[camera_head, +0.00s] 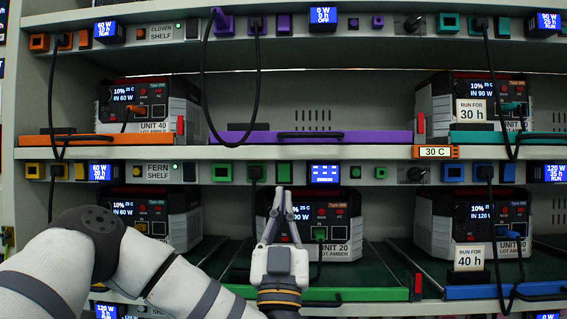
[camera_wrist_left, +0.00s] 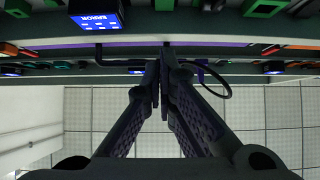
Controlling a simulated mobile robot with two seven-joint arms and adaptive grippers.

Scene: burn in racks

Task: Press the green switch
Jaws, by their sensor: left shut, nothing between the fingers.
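A green rectangular switch (camera_head: 284,173) sits on the middle shelf's front strip, left of a small blue screen (camera_head: 324,174). In the left wrist view the shut fingertips (camera_wrist_left: 164,50) lie below the switch. My right gripper is not in view.
Green sockets (camera_head: 222,173), one with a black cable, lie left of the switch. UNIT 20 (camera_head: 334,215) stands behind my gripper on a green-fronted tray (camera_head: 325,295). A black cable (camera_head: 205,100) hangs above.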

